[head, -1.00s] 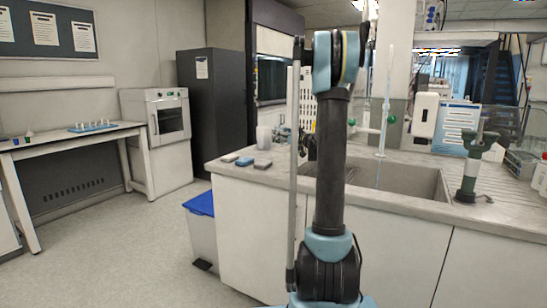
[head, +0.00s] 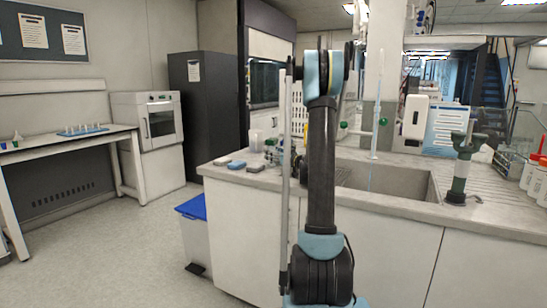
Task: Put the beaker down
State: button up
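A pale, cup-like vessel (head: 257,140) stands on the near left part of the counter, left of my arm; it may be the beaker, but it is too small to be sure. My arm rises upright in the middle of the head view and bends away at the top. A dark part beside the arm, above the counter, may belong to my gripper. The arm hides most of that area, so its fingers and anything held in them cannot be made out.
The counter (head: 230,176) holds blue and grey blocks (head: 237,164), a sink (head: 395,182) and a green-grey stand (head: 462,175). White bottles (head: 537,180) stand at the right edge. A bin with a blue lid (head: 192,207) stands by the counter's left end. Floor at left is clear.

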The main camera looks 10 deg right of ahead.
jog(key=o, duration=1.1)
jog(key=v, duration=1.2)
jog(key=shift+a, duration=0.15)
